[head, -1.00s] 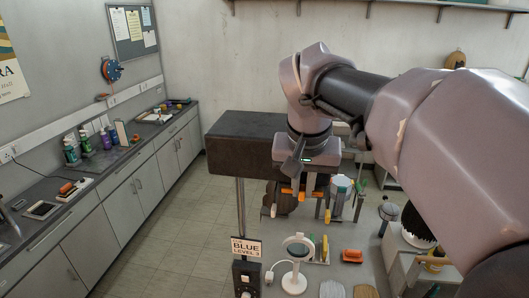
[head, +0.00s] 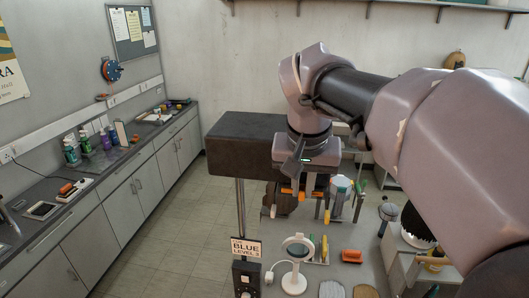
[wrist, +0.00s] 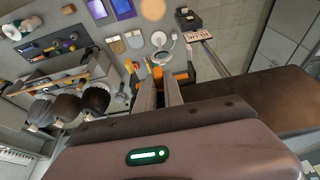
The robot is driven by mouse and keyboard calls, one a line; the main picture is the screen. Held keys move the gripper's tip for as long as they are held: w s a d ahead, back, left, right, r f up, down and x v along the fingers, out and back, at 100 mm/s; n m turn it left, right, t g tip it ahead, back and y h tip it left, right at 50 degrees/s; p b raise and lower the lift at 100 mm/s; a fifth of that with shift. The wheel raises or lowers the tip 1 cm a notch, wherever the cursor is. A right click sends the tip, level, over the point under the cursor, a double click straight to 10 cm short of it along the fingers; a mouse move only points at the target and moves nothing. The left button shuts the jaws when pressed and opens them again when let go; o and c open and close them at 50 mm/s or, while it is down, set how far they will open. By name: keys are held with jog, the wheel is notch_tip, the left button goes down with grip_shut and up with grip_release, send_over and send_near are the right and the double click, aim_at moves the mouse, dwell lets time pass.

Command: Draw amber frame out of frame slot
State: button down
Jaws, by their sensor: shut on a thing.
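My gripper (head: 302,194) points down at the end of my arm in the head view. It is shut on a small orange piece, which I take to be the amber frame (wrist: 158,72), between its grey fingers in the wrist view. More orange shows beside the right finger there. In the head view, orange bits (head: 302,197) show at the fingertips, in front of a dark brown rounded thing (head: 283,203). The frame slot cannot be made out clearly; my gripper and wrist hide much of this spot. I cannot tell whether the frame is still seated.
A round mirror on a white stand (head: 295,262) and an orange block (head: 351,256) stand on the grey table nearer the camera. A sign (head: 246,249) stands at its left. Several dark brushes (wrist: 68,104) stand close by.

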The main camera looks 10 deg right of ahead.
dwell(0.3)
jog(key=shift+s+a, duration=0.1)
jog(key=shift+s, duration=0.35)
jog(key=s+a+b, duration=0.2)
jog(key=s+a, duration=0.1)
jog(key=s, duration=0.7)
jog(key=shift+s+a, duration=0.2)
dwell(0.5)
jog(key=shift+s+a+r, duration=0.1)
jog(key=shift+s+a, duration=0.1)
jog(key=shift+s, duration=0.45)
jog(key=shift+s+a, duration=0.2)
jog(key=shift+s, duration=0.4)
